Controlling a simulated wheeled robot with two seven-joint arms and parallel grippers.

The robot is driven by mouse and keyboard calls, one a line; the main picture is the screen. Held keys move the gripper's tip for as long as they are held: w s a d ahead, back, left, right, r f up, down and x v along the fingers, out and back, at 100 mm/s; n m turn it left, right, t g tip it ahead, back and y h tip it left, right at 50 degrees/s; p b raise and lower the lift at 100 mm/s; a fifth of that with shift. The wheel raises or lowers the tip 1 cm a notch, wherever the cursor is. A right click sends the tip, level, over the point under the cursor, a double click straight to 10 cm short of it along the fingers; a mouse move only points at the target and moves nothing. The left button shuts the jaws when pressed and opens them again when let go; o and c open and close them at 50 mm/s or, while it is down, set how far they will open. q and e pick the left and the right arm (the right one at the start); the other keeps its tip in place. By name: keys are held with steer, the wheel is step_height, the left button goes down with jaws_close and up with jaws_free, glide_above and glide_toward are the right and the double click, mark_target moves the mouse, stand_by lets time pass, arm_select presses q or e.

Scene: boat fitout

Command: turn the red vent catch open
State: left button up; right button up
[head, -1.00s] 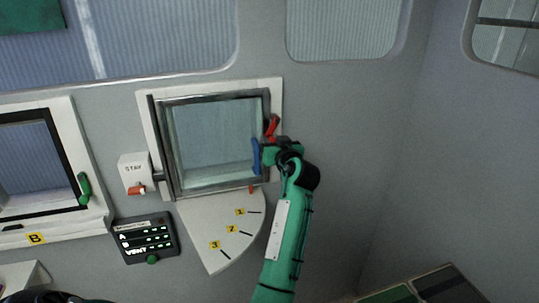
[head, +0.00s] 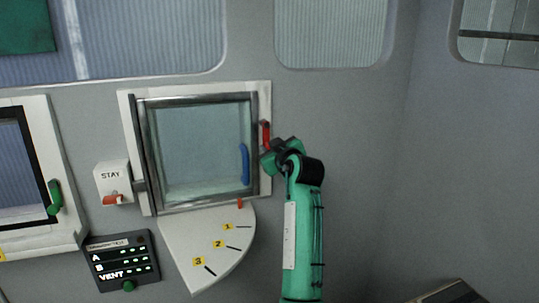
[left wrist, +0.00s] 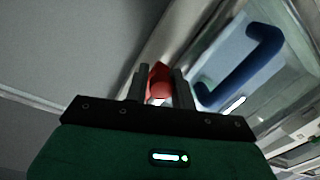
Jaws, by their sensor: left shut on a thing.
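The red vent catch (head: 265,133) is on the right side of the vent window's white frame (head: 264,98), and its visible part stands about upright. My left gripper (head: 270,158) covers its lower end. In the left wrist view the red catch (left wrist: 158,78) sits between the two fingers of my left gripper (left wrist: 160,88), which is shut on it. The blue handle (head: 244,163) is on the pane just left of the gripper, apart from it; it also shows in the left wrist view (left wrist: 243,65). My right gripper is not in view.
A numbered white quadrant (head: 205,245) juts out below the vent window. A STAY box (head: 113,180) with a red switch is left of it, above a dark VENT panel (head: 122,262). Bare grey wall lies to the right.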

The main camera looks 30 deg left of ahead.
arm_select(q)
steer(key=shift+a+r, duration=0.1)
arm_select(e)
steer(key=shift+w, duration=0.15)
arm_select(q)
steer(key=o, duration=0.9)
steer(key=shift+s+a, duration=0.1)
